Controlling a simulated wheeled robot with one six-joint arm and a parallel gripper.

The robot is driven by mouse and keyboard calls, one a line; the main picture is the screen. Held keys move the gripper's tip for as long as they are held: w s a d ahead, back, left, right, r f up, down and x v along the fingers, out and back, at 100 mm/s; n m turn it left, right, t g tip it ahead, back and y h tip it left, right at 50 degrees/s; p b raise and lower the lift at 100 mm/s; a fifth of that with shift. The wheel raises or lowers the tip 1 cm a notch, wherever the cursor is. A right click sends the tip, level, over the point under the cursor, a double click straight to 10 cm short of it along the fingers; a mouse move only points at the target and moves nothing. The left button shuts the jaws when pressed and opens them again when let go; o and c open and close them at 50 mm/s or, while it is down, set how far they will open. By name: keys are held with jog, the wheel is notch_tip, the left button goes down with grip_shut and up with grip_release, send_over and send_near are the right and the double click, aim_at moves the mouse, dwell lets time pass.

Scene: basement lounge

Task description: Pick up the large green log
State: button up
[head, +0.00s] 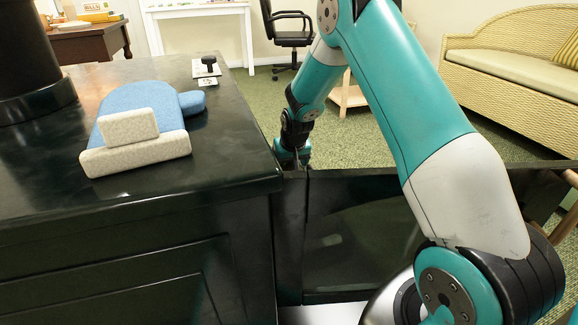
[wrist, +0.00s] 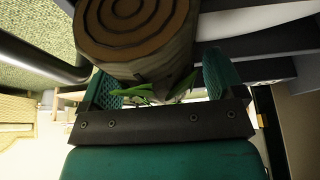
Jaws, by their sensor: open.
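A log (wrist: 140,25) with a brown ringed end and brown bark shows at the top of the wrist view. Green leaf-like pieces (wrist: 135,91) show at its lower part, close to my gripper's palm. My gripper (wrist: 157,72) is open, with one teal finger on each side of the log's lower part. I cannot tell whether either finger touches it. In the head view my gripper (head: 298,160) points down beside the dark cabinet's right edge, its tips partly hidden. I cannot make out the log in the head view.
The black cabinet (head: 235,150) fills the left, with a blue and beige item (head: 140,118) on top. A dark panel (head: 350,185) runs right from the cabinet, below my arm. A wicker sofa (head: 515,60) and office chair (head: 290,30) stand behind on green carpet.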

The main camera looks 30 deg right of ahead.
jog(key=shift+r, duration=0.1)
jog(key=c, duration=1.2)
